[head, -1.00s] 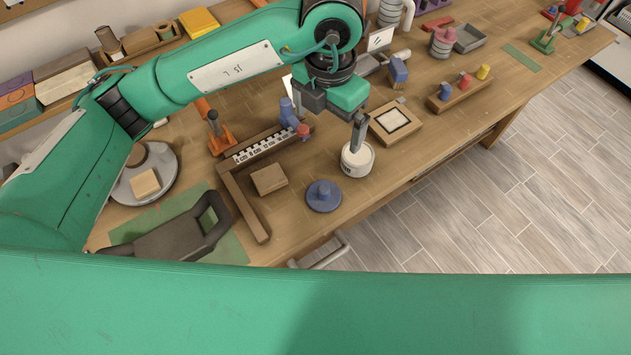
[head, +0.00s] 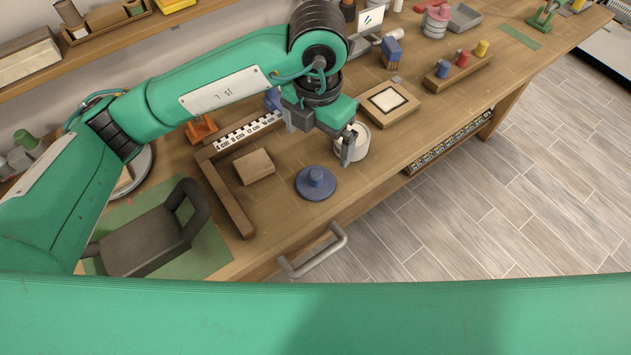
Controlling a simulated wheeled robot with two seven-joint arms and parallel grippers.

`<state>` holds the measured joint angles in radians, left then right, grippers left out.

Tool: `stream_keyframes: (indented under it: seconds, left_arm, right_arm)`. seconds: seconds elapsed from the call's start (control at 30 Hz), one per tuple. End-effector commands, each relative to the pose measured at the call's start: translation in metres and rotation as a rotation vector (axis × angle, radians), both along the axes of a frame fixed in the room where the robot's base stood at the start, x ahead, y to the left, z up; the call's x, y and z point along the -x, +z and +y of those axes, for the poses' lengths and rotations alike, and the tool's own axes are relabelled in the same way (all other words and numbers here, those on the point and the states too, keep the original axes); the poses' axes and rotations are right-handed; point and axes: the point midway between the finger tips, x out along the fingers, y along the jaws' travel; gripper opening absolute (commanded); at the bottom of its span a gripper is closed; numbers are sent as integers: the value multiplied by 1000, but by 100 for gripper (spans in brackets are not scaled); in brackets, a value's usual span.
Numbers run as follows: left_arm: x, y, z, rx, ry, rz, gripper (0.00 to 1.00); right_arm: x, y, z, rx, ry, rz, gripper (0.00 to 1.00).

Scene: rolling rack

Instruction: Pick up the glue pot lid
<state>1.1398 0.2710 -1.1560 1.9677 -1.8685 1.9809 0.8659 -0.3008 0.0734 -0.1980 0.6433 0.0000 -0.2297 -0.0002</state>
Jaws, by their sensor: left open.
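The glue pot lid, a blue disc with a round knob (head: 316,184), lies flat on the workbench near its front edge. The pale glue pot (head: 358,143) stands just behind it to the right, partly hidden by a finger of my left gripper. My left gripper (head: 320,138) is open and empty, pointing down. It appears behind the lid in the head view, apart from it, with one finger in front of the pot. Its height above the bench is hard to tell. My right gripper is not in view.
A wooden block (head: 254,167) lies inside an L-shaped wooden stop with a ruler (head: 247,133), left of the lid. A framed wooden plate (head: 388,103) lies behind the pot. A drawer handle (head: 314,254) juts from the front.

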Motion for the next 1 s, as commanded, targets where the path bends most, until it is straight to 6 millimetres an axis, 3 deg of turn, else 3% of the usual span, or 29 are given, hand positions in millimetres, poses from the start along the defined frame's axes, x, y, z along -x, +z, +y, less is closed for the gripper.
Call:
stream_keyframes:
  seconds: [0.3, 0.57, 0.8, 1.0]
  left_arm:
    - [1, -57, 1, -1, 1, 3, 100]
    - [2, -75, 1, -2, 0, 4, 100]
    - [4, -108, 4, -3, 2, 3, 100]
    - [3, -121, 3, 0, 1, 0, 100]
  right_arm:
    - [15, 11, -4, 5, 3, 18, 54]
    - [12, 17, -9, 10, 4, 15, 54]
    - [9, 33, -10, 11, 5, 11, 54]
    - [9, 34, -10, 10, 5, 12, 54]
